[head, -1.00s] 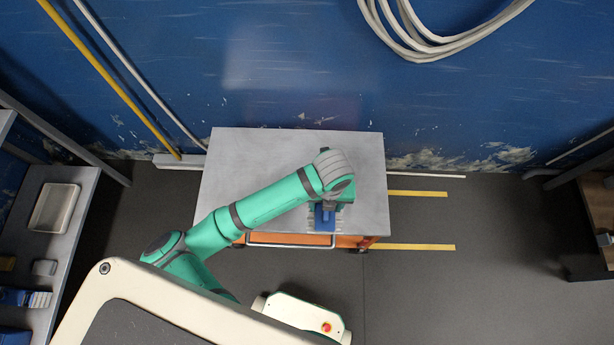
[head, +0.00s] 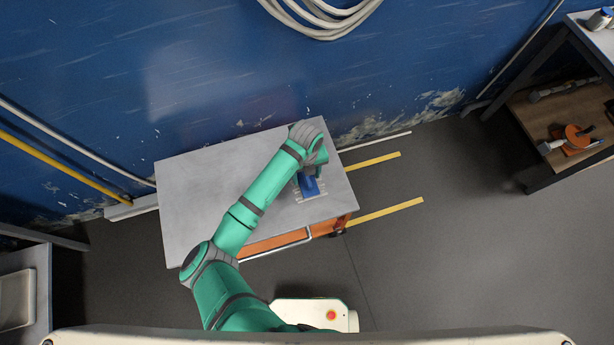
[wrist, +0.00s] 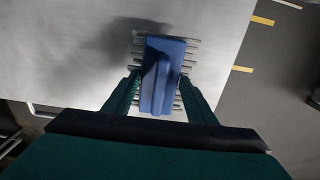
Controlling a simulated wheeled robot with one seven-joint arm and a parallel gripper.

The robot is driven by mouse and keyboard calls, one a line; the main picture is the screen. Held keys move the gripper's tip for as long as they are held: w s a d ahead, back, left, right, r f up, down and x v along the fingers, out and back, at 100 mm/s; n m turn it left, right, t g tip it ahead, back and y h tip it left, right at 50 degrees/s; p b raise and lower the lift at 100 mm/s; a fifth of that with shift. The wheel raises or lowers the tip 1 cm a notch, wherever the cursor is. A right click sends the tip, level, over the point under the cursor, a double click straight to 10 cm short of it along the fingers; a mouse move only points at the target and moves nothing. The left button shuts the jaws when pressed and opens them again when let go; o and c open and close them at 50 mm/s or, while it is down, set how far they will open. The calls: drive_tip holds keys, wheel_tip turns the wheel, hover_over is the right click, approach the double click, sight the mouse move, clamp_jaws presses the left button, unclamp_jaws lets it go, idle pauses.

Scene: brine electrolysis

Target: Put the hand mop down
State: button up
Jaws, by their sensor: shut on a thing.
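The hand mop has a blue body (head: 309,185) with pale grey strips sticking out at its sides. It is at the right front part of the grey cart top (head: 190,195). In the wrist view the blue mop (wrist: 166,62) lies between my fingers. My gripper (wrist: 158,95) is shut on it. In the head view my gripper (head: 309,172) is partly hidden by my green wrist. A shadow falls on the top to the left of the mop. I cannot tell whether the mop touches the surface.
The left and middle of the cart top are bare. A shelf (head: 565,110) with an orange item (head: 577,138) stands at the right. A bench with a pale tray (head: 16,300) is at the lower left. Yellow lines (head: 385,212) mark the floor right of the cart.

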sight(307, 178)
drive_tip(key=shift+w+d+f, duration=0.2)
drive_tip(key=shift+w+f, duration=0.3)
drive_tip(key=shift+f, duration=1.6)
drive_tip(key=shift+f, duration=0.1)
drive_tip(key=o, duration=1)
drive_tip(key=shift+o, duration=0.2)
